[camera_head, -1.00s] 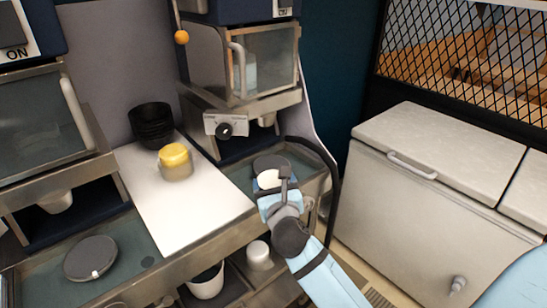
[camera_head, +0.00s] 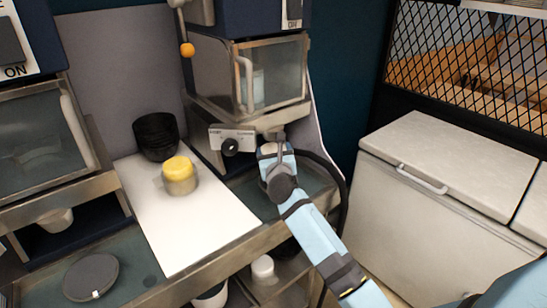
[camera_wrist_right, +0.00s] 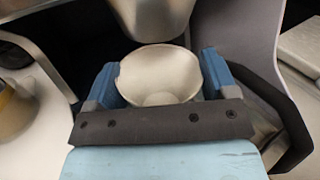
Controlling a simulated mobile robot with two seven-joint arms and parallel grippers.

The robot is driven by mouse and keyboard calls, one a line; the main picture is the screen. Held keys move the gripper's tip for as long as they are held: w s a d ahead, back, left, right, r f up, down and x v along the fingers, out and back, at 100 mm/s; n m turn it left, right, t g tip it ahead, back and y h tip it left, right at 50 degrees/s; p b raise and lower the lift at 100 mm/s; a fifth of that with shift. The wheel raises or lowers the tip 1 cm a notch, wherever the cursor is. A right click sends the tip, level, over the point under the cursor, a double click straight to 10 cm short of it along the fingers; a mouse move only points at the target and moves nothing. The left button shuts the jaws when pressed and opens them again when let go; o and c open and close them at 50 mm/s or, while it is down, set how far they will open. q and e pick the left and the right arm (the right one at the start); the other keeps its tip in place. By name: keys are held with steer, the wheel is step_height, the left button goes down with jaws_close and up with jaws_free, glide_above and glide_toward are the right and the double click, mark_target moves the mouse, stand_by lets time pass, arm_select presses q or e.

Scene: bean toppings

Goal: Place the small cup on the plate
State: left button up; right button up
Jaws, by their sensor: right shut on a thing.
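The small white cup (camera_wrist_right: 158,78) is held upright between the blue fingers of my right gripper (camera_wrist_right: 160,90) in the right wrist view. It is directly below a metal spout (camera_wrist_right: 153,18). In the head view my right gripper (camera_head: 272,155) is below the right dispenser's front, and only a little of the cup shows there. A dark round disc (camera_head: 91,276), perhaps the plate, lies on the left tray at the lower left. My left gripper is not in view.
A white board (camera_head: 185,220) holds a yellow-topped container (camera_head: 179,177). Black stacked bowls (camera_head: 155,136) stand behind it. A black cable (camera_head: 338,180) curves beside my right arm. White cups (camera_head: 263,268) sit on the lower shelf. A white chest freezer (camera_head: 430,200) stands at right.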

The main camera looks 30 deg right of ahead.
steer(key=shift+x, duration=1.05)
steer(key=shift+w+f, duration=0.1)
steer(key=shift+f, duration=1.7)
steer(key=o, duration=0.8)
steer(key=shift+f, duration=0.15)
